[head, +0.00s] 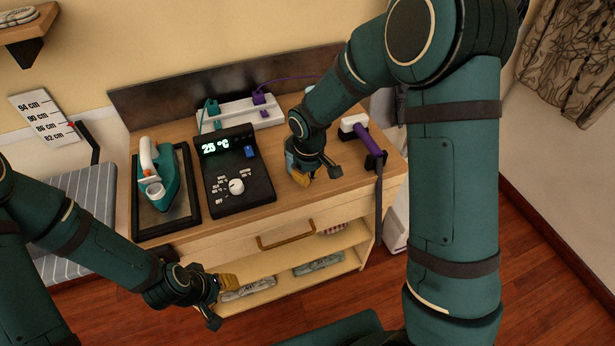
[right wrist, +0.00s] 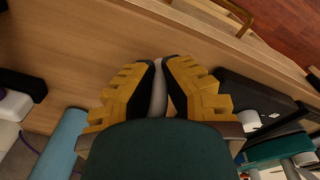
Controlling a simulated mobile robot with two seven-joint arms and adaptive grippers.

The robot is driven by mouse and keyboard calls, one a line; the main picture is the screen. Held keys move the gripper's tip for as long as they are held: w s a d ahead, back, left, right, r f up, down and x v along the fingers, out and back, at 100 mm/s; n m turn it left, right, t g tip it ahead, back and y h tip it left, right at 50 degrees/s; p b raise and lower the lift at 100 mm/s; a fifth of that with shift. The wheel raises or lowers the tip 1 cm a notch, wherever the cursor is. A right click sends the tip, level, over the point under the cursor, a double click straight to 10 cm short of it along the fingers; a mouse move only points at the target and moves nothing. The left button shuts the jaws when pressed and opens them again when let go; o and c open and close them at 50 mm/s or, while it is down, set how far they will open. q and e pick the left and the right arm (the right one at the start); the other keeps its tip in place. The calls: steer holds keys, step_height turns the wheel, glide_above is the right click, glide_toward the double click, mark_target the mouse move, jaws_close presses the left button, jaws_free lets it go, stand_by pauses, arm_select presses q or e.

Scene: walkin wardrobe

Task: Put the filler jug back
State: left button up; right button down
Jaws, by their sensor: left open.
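My right gripper (head: 318,172) is low over the right part of the wooden counter. In the right wrist view its yellow-padded fingers (right wrist: 160,88) are closed on a narrow pale grey part, apparently of the filler jug (right wrist: 158,92). A blue patch, apparently the jug's body (head: 291,160), shows beside this gripper in the head view; the rest is hidden. I cannot tell whether the jug touches the counter. My left gripper (head: 218,295) is open and empty, in front of the lower shelves.
A green iron (head: 158,178) stands on a black-framed tray (head: 190,213), beside a black control unit (head: 238,190) reading about 25 °C. A white power strip (head: 240,113) lies behind. A purple-handled tool (head: 368,140) is at right. A light blue object (right wrist: 65,145) lies near the right gripper.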

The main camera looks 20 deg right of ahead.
steer(key=shift+f, duration=0.4)
steer(key=shift+f, duration=0.15)
steer(key=c, duration=1.1)
jaws_free()
steer(key=shift+c, duration=0.2)
step_height(320, 180, up, 12)
steer(key=s+p, duration=0.1)
steer(key=shift+p, duration=0.4)
